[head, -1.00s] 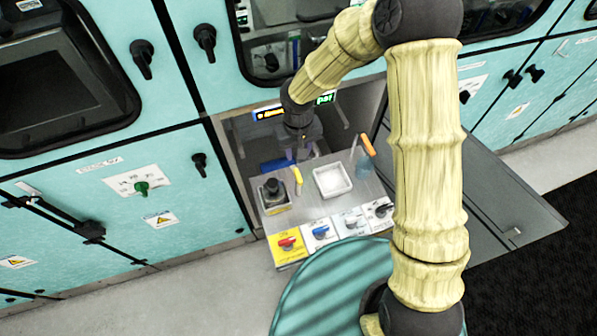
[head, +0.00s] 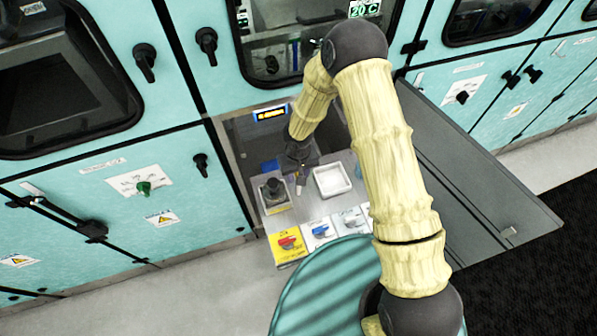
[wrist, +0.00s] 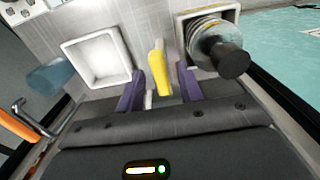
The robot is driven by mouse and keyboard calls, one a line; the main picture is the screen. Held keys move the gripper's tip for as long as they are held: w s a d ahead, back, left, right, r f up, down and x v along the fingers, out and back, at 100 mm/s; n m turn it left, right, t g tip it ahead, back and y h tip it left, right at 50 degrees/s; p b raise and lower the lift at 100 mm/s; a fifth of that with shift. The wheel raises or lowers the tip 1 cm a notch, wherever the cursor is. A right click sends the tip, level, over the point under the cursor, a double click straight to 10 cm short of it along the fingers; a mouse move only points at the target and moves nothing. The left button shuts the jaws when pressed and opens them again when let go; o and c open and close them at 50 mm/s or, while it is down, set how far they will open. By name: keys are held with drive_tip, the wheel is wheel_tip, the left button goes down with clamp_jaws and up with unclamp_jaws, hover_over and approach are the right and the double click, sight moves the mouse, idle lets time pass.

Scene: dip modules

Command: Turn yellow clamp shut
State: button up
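The yellow clamp (wrist: 157,68) is a short upright yellow lever on the grey metal panel, in the upper middle of the wrist view. In the head view it is mostly hidden by my gripper (head: 300,178). In the wrist view my gripper (wrist: 161,84) has two purple fingers standing apart. The lever shows between and just beyond their tips, and its lower end reaches into the gap. I cannot tell whether either finger touches it.
A square white tray (head: 332,180) stands right of the gripper. A black-capped cylinder (head: 272,188) stands close on the left. Red (head: 288,243) and blue (head: 321,231) knobs line the front. The recess wall is behind, and an open grey door (head: 480,175) lies right.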

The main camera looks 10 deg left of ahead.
clamp_jaws()
drive_tip(key=shift+n, duration=0.4)
drive_tip(key=n+b, duration=0.1)
drive_tip(key=n, duration=0.2)
drive_tip(key=n+b, duration=0.1)
drive_tip(key=n, duration=0.3)
drive_tip(key=shift+n, duration=0.4)
drive_tip(key=n, duration=0.4)
drive_tip(key=shift+n, duration=0.3)
drive_tip(key=n, duration=0.4)
drive_tip(key=shift+r+n, duration=0.1)
drive_tip(key=shift+n, duration=0.3)
